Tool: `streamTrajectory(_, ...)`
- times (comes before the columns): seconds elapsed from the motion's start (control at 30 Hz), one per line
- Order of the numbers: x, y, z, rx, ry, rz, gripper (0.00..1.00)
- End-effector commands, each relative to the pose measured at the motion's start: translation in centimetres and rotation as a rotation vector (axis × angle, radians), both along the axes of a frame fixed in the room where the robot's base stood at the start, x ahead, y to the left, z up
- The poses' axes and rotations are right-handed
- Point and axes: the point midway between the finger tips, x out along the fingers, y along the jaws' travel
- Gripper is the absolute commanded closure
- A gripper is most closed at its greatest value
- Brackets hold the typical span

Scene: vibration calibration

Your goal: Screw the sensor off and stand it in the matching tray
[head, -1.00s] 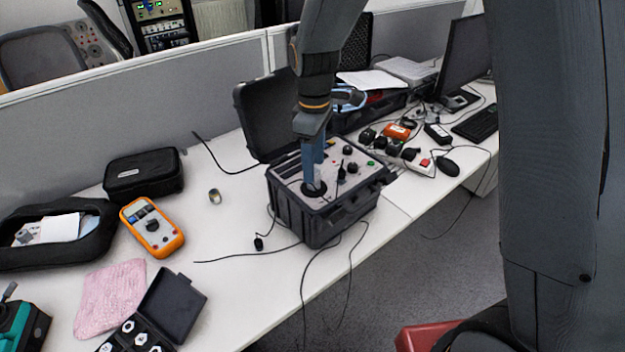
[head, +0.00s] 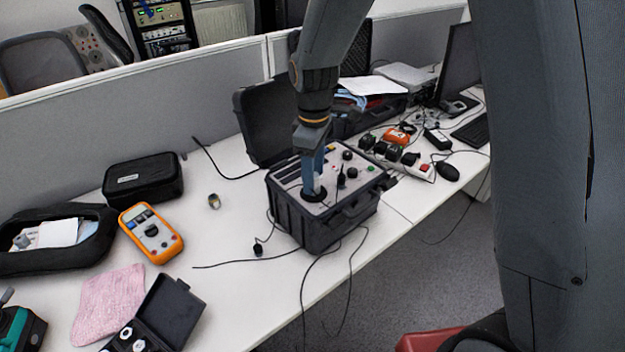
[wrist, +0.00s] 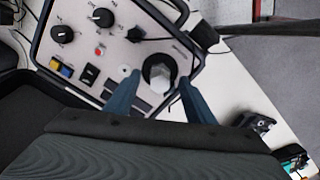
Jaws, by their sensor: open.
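A grey, faceted sensor (wrist: 161,76) stands on a round black mount on the panel of the black calibrator case (head: 325,230). In the wrist view my gripper (wrist: 156,84) is open, with one blue finger on each side of the sensor. I cannot tell whether the fingers touch it. In the head view my gripper (head: 313,192) points down at the mount and hides most of the sensor. A small black open-lidded tray box (head: 166,312) holds several white round or hexagonal pieces at the front left, partly cut off by the frame edge.
An orange multimeter (head: 151,233), a pink cloth (head: 108,305), a black pouch (head: 143,179) and a metal ring (head: 214,201) lie left of the case. Loose cables run across the table and over its front edge. Chargers and a power strip (head: 422,170) lie to the right.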

Motion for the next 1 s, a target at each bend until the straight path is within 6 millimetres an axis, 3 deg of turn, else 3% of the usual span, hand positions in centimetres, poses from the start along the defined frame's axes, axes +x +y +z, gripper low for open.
streamTrajectory(0.07,0.01,0.00,-0.02,0.000,0.000,0.000,0.52)
streamTrajectory(0.3,0.14,-0.09,0.00,0.000,-0.002,-0.001,0.89)
streamTrajectory(0.53,0.37,-0.30,0.09,0.000,-0.008,0.026,0.89)
streamTrajectory(0.77,0.49,-0.53,0.16,-0.001,-0.010,0.200,1.00)
streamTrajectory(1.0,0.55,-0.49,0.17,-0.002,-0.012,0.340,1.00)
